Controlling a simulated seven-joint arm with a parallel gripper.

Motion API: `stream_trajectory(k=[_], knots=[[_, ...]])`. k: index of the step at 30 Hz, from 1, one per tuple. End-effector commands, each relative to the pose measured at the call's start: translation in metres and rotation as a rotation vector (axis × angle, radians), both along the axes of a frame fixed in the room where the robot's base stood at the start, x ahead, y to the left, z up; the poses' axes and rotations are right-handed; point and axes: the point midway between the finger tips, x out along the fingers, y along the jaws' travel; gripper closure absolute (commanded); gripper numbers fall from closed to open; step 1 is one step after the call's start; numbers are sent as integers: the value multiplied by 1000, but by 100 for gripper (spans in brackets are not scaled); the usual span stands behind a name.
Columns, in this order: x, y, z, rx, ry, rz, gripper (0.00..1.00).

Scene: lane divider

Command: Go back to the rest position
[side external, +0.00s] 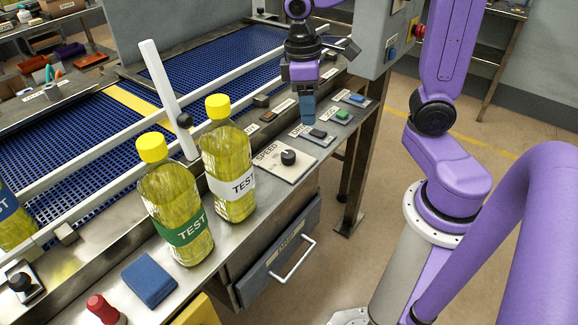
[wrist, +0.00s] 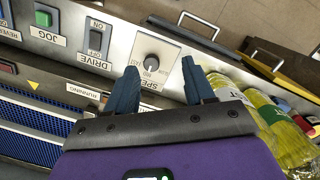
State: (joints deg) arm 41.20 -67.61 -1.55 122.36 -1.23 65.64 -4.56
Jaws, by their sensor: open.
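My gripper (side external: 308,112) hangs above the control ledge of the conveyor, near the drive and jog switches. In the wrist view its two blue fingers (wrist: 160,78) stand apart with nothing between them. The speed knob (wrist: 151,61) shows beyond the gap between the fingers, apart from them as far as I can tell. A white lane divider bar (side external: 162,88) stands tilted on a dark pivot beside the belt, left of my gripper.
Two yellow-capped bottles, one with a green label (side external: 180,205) and one with a white label (side external: 228,165), stand on the ledge. A blue pad (side external: 149,279) and a red button (side external: 102,309) are in front. The speed panel (side external: 288,158) lies right of the bottles. A grey control box (side external: 375,40) stands behind.

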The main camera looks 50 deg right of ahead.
Motion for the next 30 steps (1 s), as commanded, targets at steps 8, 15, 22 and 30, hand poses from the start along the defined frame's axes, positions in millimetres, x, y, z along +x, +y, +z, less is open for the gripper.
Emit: stream_trajectory(k=[8, 15, 22, 30], knots=[[-71, 32, -11, 44, -51, 258, 47], [-127, 39, -22, 89, -81, 451, 47], [-153, 38, -28, 112, -90, 539, 47], [-155, 38, -29, 115, -91, 546, 47]])
